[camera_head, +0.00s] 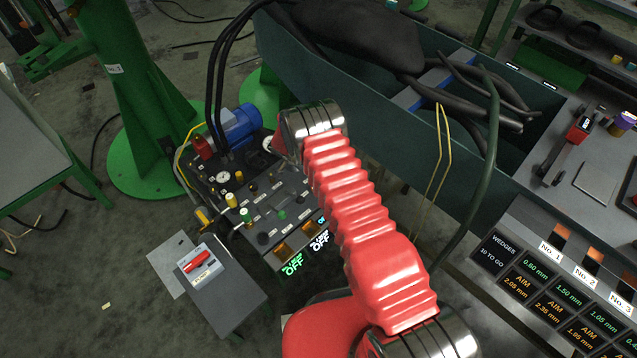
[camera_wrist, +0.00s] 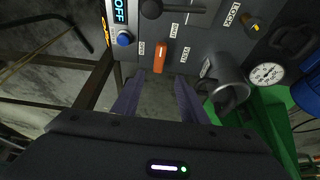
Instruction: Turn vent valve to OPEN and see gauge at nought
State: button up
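My gripper (camera_wrist: 158,88) is open in the wrist view, its two dark fingers apart with nothing held between them. An orange lever (camera_wrist: 160,57) on the grey panel lies just beyond the gap between the fingertips, apart from them. In the head view, the control panel (camera_head: 262,205) carries a gauge (camera_head: 223,177); my red arm hides my gripper.
A grey cylinder (camera_wrist: 228,88) stands out right of the fingers. Black hoses (camera_head: 214,85) rise behind the panel. A small stand (camera_head: 222,290) is at front left.

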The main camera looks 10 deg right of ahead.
jog(key=shift+f, duration=0.1)
jog(key=shift+x, duration=6.85)
jog(key=shift+d, duration=0.1)
